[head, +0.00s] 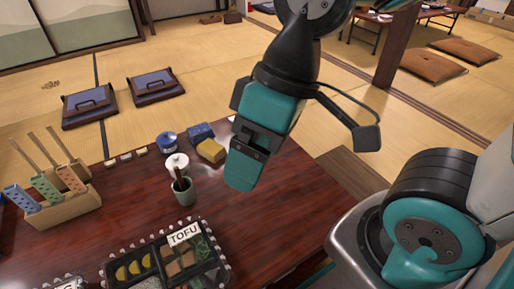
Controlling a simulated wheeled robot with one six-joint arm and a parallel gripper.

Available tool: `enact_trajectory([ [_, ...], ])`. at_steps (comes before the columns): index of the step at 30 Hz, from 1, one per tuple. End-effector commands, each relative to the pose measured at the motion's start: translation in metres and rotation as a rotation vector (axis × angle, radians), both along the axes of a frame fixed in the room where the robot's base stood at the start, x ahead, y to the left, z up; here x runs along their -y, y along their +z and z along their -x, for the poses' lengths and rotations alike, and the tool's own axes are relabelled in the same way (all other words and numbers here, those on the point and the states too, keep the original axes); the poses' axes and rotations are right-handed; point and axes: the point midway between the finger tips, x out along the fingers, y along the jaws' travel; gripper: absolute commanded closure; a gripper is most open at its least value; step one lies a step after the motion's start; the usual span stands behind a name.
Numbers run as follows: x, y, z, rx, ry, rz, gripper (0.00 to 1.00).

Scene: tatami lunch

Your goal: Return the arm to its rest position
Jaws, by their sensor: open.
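My gripper (245,158) hangs from my arm above the right part of the dark red wooden table (250,225). It points down and toward the left. It is open, and I see nothing held in it. The gap between its fingers is mostly hidden from this angle.
A wooden rack (58,208) with colored tools stands at the table's left. Cushions (90,107) lie on the tatami. A wooden post (391,45) stands behind.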

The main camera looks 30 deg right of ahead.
Motion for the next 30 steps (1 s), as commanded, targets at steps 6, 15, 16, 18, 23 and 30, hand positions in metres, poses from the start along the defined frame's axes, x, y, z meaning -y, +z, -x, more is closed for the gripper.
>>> enact_trajectory([
  [6,0.000,0.006,-0.001,0.001,0.000,0.001,0.14],
  [15,0.000,0.082,-0.001,0.001,0.000,0.000,0.14],
  [16,0.000,0.094,-0.001,0.001,0.000,0.000,0.14],
  [18,0.000,0.122,-0.001,0.001,0.000,0.000,0.14],
  [23,0.000,0.183,-0.001,0.002,-0.001,0.001,0.14],
  [30,0.000,0.273,-0.001,0.001,0.000,0.000,0.14],
])
